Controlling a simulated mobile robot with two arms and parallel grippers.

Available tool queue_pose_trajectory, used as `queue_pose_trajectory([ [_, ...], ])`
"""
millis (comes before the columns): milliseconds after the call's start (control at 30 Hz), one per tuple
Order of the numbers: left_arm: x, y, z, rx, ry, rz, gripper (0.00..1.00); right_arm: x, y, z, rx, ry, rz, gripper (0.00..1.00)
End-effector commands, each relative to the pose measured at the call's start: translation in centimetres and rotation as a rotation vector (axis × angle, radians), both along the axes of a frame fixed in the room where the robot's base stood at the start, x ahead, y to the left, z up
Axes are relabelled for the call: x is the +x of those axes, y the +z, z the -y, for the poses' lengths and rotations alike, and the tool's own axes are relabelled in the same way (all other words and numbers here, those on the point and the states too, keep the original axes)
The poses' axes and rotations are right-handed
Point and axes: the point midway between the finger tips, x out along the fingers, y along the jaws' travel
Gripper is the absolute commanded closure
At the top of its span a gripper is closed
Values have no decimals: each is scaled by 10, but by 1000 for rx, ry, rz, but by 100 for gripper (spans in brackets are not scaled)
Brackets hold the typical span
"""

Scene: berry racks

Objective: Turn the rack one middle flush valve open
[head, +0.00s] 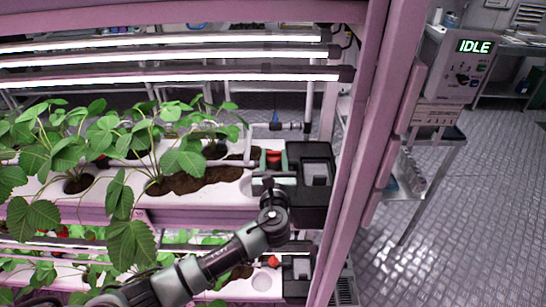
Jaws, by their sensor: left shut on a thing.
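The flush valve with a red handle (273,154) sits at the right end of the planted middle shelf, beside a black box (312,173). My left gripper (273,168) reaches up to it from below and is shut on the valve's handle. The gripper covers the lower part of the valve, so how far the handle is turned cannot be told. My right gripper is not in view.
Strawberry plants (130,150) fill the white trough (215,198) to the left. A lower shelf has another red valve (272,261). A pink rack post (365,130) stands close on the right. A control box reading IDLE (462,70) stands beyond it, and the floor (470,220) at right is clear.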

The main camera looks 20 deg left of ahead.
Motion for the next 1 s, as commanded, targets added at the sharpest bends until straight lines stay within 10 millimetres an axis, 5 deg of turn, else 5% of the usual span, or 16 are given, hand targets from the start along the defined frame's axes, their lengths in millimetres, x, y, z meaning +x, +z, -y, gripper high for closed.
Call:
queue_pose_trajectory([
  [400, -1, -4, 0, -1, 7, -6, 100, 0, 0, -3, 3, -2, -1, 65],
  [433, -1, -4, 0, -1, 7, -6, 57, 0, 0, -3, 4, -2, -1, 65],
  [500, -1, -3, 0, -1, 7, -6, 38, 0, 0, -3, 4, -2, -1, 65],
  [833, -1, -2, 0, -1, 7, -3, 38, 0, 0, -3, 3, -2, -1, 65],
  [1000, -17, -4, 6, -2, 4, -4, 38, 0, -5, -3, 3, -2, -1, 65],
])
